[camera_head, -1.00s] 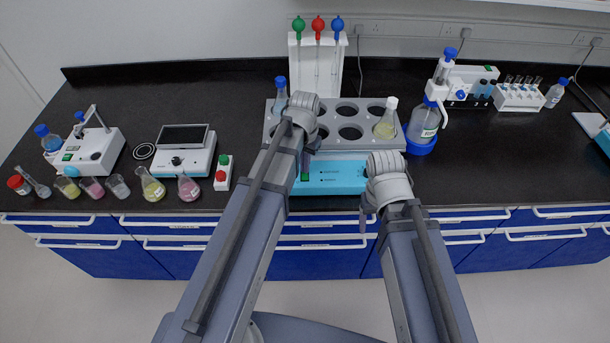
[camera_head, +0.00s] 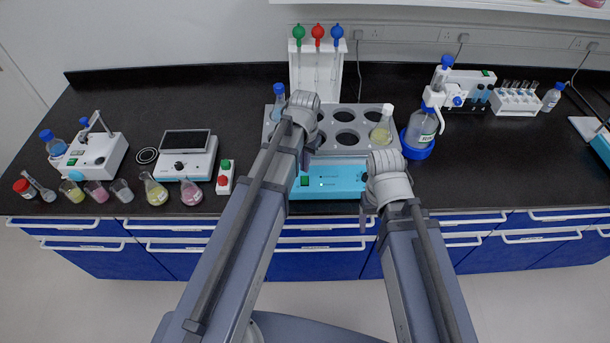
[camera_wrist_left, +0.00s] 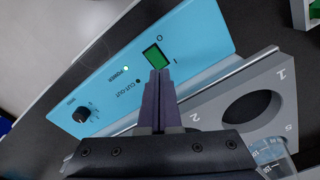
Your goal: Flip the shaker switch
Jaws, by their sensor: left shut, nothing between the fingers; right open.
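The shaker has a grey platform (camera_head: 327,149) with round holes and a light-blue front panel (camera_head: 342,180). Its green switch (camera_head: 305,181) is on the panel's left part and shows large in the left wrist view (camera_wrist_left: 155,56), between the O and I marks. The POWER light (camera_wrist_left: 126,68) looks bright; the CUT-OUT light is dark. My left gripper (camera_wrist_left: 158,73) is shut and empty, its tips right by the switch's lower edge in that view; I cannot tell if they touch. My right gripper (camera_head: 365,215) is open and empty in front of the panel's right end.
Flasks stand in the platform, one with a blue cap (camera_head: 278,103) and one with yellow liquid (camera_head: 381,128). A blue-based bottle (camera_head: 419,132) is close on the right. A red-and-green button box (camera_head: 225,178) and several flasks are left. Black counter (camera_head: 235,110) is free behind.

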